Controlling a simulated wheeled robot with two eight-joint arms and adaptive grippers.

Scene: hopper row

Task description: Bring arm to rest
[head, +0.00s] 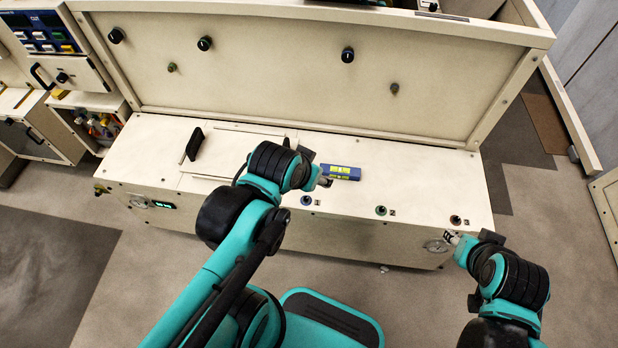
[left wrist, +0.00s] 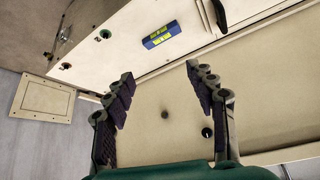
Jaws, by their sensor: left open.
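My left arm reaches in from the left in the head view, and its gripper (head: 322,181) is over the top of the cream hopper bench (head: 250,222). In the left wrist view the left gripper (left wrist: 158,82) has its two fingers spread wide with nothing between them. A blue spirit level with yellow-green windows (head: 341,172) lies on the bench top just right of the left gripper; it also shows beyond the fingertips in the left wrist view (left wrist: 161,35). My right gripper (head: 453,238) is at the bench's front right corner, near a round gauge; its fingers are too small to read.
A tall cream back panel (head: 300,70) with several knobs rises behind the bench top. A black handle (head: 194,144) stands up from a lid at the left. Small knobs line the front edge. A control box (head: 45,35) stands at far left. Open floor lies in front.

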